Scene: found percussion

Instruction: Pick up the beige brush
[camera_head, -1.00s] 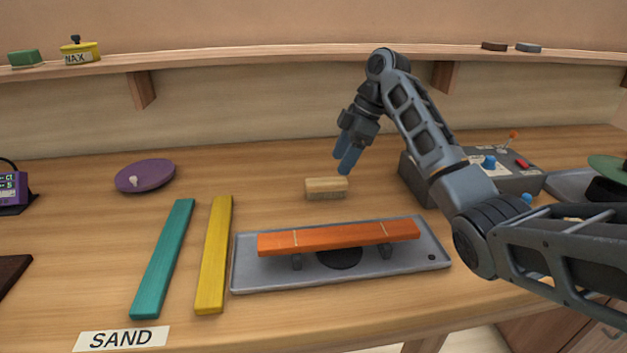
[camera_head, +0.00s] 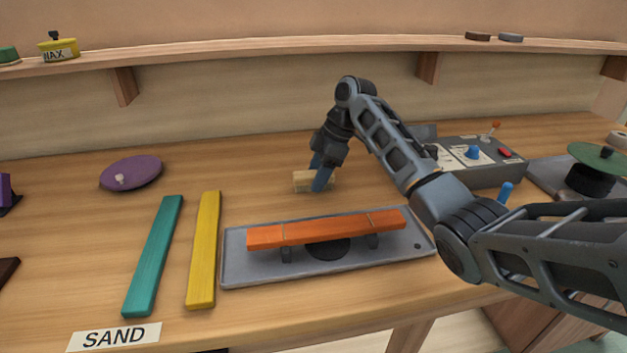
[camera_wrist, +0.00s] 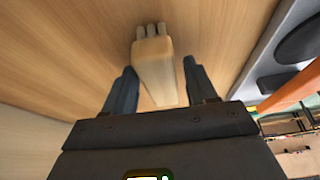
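The beige brush (camera_head: 302,182) is a small block lying on the wooden bench, behind the grey tray. In the wrist view the brush (camera_wrist: 155,72) shows as a pale block with several short pegs at its far end. My gripper (camera_head: 318,178) is down at the brush, with its blue fingers on either side of it. In the wrist view the fingers are apart, with the brush between them and gaps still showing, so my gripper is open. In the head view the near finger hides part of the brush.
An orange bar (camera_head: 330,229) rests on the grey tray (camera_head: 400,251) in front of the brush. Yellow (camera_head: 204,250) and teal (camera_head: 153,258) bars lie to the left, with a purple disc (camera_head: 132,173) behind. A grey control box (camera_head: 488,172) stands right. Bare bench lies left of the brush.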

